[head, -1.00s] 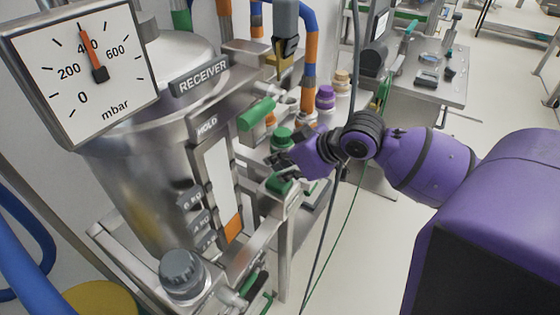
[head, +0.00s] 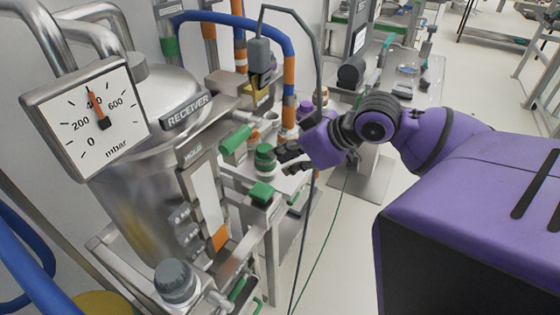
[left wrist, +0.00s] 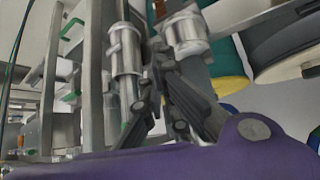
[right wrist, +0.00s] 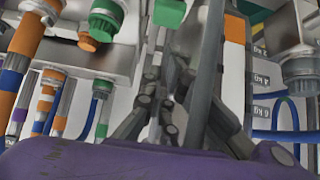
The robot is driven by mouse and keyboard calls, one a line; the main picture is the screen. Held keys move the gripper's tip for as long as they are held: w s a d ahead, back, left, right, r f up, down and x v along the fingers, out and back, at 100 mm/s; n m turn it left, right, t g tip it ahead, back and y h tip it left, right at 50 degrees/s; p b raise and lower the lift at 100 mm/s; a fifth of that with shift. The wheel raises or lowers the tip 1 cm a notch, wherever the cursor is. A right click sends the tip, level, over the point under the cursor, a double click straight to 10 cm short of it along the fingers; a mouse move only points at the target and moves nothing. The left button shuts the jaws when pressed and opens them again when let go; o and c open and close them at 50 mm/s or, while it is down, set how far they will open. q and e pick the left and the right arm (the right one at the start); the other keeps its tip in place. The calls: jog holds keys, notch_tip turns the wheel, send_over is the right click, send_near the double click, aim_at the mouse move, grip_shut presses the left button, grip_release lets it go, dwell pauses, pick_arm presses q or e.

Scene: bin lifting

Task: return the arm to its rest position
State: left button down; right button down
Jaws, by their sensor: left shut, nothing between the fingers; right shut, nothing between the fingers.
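My right arm reaches in from the right in the head view. Its purple wrist ends in a dark right gripper (head: 288,160), shut and empty. The left arm is out of the head view.
A steel receiver vessel (head: 145,125) with a pressure gauge (head: 88,115) stands at left. A green handle (head: 236,140) juts from its right side. A dark hanging cable (head: 314,200) passes close to my right wrist. Open floor (head: 340,250) lies below the right arm.

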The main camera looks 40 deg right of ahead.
dwell(0.5)
jog(key=w+d+f+t+h, duration=0.2)
jog(key=w+d+f, duration=0.1)
jog(key=d+f, duration=0.2)
jog(key=s+f+m+h, duration=0.1)
jog(key=s+f, duration=0.6)
jog(key=f, duration=0.7)
jog(key=s+a+f+m+g+p, duration=0.1)
jog(key=s+a+f+m+g, duration=0.1)
jog(key=s+a+f, duration=1.4)
jog(key=s+a+m, duration=0.1)
jog(key=s+a, duration=0.2)
jog(key=shift+a+f, duration=0.25)
jog(key=shift+a, duration=0.05)
